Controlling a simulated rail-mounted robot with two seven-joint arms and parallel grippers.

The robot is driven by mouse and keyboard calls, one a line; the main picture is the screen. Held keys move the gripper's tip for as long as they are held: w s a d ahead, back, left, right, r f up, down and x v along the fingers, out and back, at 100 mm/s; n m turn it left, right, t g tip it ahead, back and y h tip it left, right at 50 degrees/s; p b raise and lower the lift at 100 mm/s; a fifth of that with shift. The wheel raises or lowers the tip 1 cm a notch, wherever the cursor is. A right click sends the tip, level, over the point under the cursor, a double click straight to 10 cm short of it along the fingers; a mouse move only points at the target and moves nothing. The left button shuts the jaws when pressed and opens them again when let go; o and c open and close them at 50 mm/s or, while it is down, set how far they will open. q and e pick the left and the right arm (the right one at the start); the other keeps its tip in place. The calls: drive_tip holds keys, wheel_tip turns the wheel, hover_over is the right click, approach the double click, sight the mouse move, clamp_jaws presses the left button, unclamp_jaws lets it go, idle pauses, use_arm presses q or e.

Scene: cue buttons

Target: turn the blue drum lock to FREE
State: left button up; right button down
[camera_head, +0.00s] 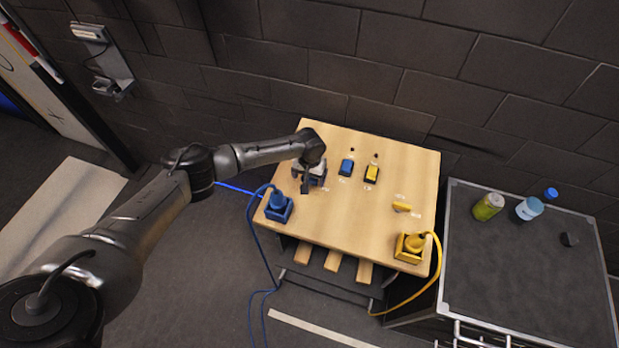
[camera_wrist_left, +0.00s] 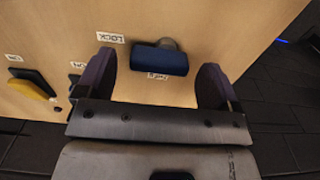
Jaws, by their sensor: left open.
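The blue drum lock (camera_wrist_left: 160,60) shows in the left wrist view as a blue bar-shaped handle with a grey round part behind it. A LOCK label (camera_wrist_left: 110,38) is to its left, and a second label (camera_wrist_left: 158,76), partly covered and probably FREE, is just below it. The handle lies sideways across the picture. My left gripper (camera_wrist_left: 158,85) is open, with one finger on each side of the handle and a gap visible on both sides. In the head view my left gripper (camera_head: 307,183) is over the wooden table's left part and hides the lock. My right gripper is not in view.
The wooden table (camera_head: 355,215) also carries a blue switch (camera_head: 346,167), a yellow switch (camera_head: 371,173), a yellow handle (camera_head: 402,207), a blue plug (camera_head: 278,203) and a yellow plug (camera_head: 414,243) with cables. A dark cabinet (camera_head: 520,270) with bottles stands at right.

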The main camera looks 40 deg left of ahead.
use_arm(q)
drive_tip(key=shift+f, duration=0.7)
drive_tip(key=shift+c, duration=0.4)
